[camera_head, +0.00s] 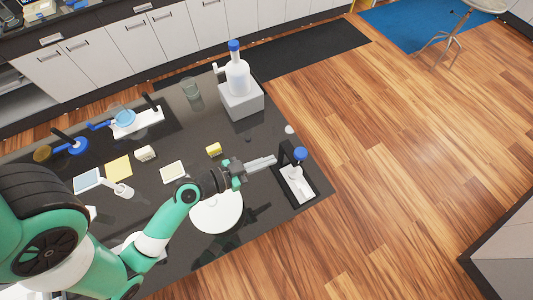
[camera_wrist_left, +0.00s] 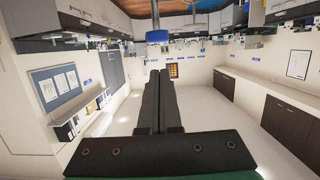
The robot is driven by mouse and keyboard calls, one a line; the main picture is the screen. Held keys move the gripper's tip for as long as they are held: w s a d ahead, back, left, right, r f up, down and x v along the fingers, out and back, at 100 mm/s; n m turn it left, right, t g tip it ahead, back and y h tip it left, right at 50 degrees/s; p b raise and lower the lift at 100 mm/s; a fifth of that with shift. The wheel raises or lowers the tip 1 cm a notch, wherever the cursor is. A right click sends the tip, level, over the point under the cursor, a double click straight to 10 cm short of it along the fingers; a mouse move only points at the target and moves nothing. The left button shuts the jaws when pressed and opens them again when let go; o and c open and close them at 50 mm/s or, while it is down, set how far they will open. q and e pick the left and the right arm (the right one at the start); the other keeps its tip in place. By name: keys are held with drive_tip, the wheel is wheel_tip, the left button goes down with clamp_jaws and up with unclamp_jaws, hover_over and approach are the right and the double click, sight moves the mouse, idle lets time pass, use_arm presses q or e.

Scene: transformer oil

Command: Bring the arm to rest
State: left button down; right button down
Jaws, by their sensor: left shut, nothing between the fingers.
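My left arm comes in from the left in the head view, and its gripper (camera_head: 262,162) is over the black bench top, above and beyond a white round plate (camera_head: 218,213). The gripper's fingers point right, toward a small black stand with a blue-topped item (camera_head: 299,154). The gripper is shut and empty. The left wrist view shows the two dark fingers (camera_wrist_left: 159,100) side by side, pointing out into the room, with a blue cap-like shape (camera_wrist_left: 157,37) just beyond their tips. My right gripper is not in view.
A bottle with a blue cap (camera_head: 237,72) stands on a grey block (camera_head: 241,100) at the back. A glass beaker (camera_head: 190,88), a yellow pad (camera_head: 118,167) and a small yellow block (camera_head: 214,149) are on the bench. Wooden floor (camera_head: 400,180) is clear to the right.

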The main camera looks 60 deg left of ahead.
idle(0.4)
use_arm(q)
drive_tip(key=w+d+r+m+t+h+p, duration=0.2)
drive_tip(key=w+d+r, duration=0.15)
drive_tip(key=r, duration=0.75)
drive_tip(key=w+d+r+m+t+h+p, duration=0.1)
drive_tip(key=w+d+r+m+t+h, duration=0.3)
drive_tip(key=r, duration=0.6)
drive_tip(key=w+r+m+p, duration=0.15)
drive_tip(key=w+r, duration=0.35)
drive_tip(key=r, duration=0.6)
drive_tip(key=s+d+r+m+t+h+p, duration=0.1)
drive_tip(key=d+r, duration=0.2)
drive_tip(key=r, duration=0.7)
drive_tip(key=s+d+r+m+t+h+p, duration=0.1)
drive_tip(key=d+r+t+h+p, duration=0.1)
drive_tip(key=r, duration=0.9)
drive_tip(key=s+a+r+n+t+y, duration=0.3)
drive_tip(key=r+n+y, duration=0.4)
drive_tip(key=r, duration=0.3)
drive_tip(key=shift+s+a+r+n, duration=0.2)
drive_tip(key=shift+s+n, duration=0.4)
drive_tip(key=shift+n, duration=0.25)
